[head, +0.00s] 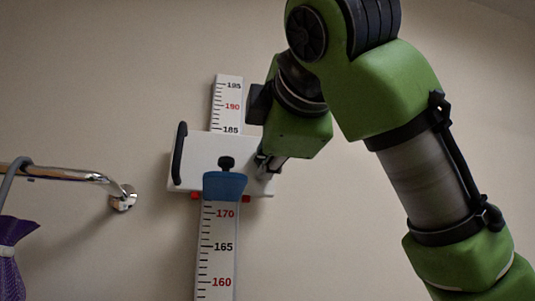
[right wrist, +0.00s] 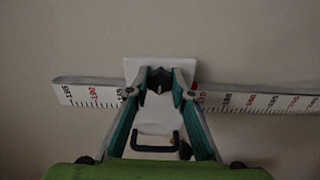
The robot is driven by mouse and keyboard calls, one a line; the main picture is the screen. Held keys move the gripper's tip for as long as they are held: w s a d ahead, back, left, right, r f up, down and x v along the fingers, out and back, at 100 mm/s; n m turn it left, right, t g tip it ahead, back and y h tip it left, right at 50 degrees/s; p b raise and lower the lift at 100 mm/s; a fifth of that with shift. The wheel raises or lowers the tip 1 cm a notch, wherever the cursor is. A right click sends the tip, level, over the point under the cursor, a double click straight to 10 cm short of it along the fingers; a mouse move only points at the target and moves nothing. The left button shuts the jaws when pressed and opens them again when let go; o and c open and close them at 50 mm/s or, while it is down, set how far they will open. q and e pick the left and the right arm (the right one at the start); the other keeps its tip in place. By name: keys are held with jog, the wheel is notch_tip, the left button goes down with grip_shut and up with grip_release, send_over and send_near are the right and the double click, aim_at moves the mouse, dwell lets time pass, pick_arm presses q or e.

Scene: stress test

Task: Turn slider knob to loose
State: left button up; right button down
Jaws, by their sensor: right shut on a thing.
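A white slider block (head: 205,150) sits across a vertical height ruler (head: 220,245) on the wall. It has a black loop handle (head: 180,152) at its left side and a blue headpiece (head: 225,186) with a small black knob (head: 226,163) in front. My right gripper (head: 266,162) is at the block's right end. In the right wrist view, its fingers (right wrist: 160,88) straddle a dark slider knob (right wrist: 160,78) and are shut on it. The white block (right wrist: 157,118) shows between the fingers. The knob's marking cannot be read. My left gripper is in neither view.
A chrome wall rail (head: 75,173) comes in at the left, with a grey hook and a purple mesh item (head: 12,250) hanging there. Small red parts show under the block. The wall around is plain and clear.

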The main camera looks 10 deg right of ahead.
jog(key=shift+r, duration=0.1)
dwell(0.5)
jog(key=c, duration=1.8)
grip_release()
jog(key=shift+o, duration=0.2)
jog(key=s, duration=1.2)
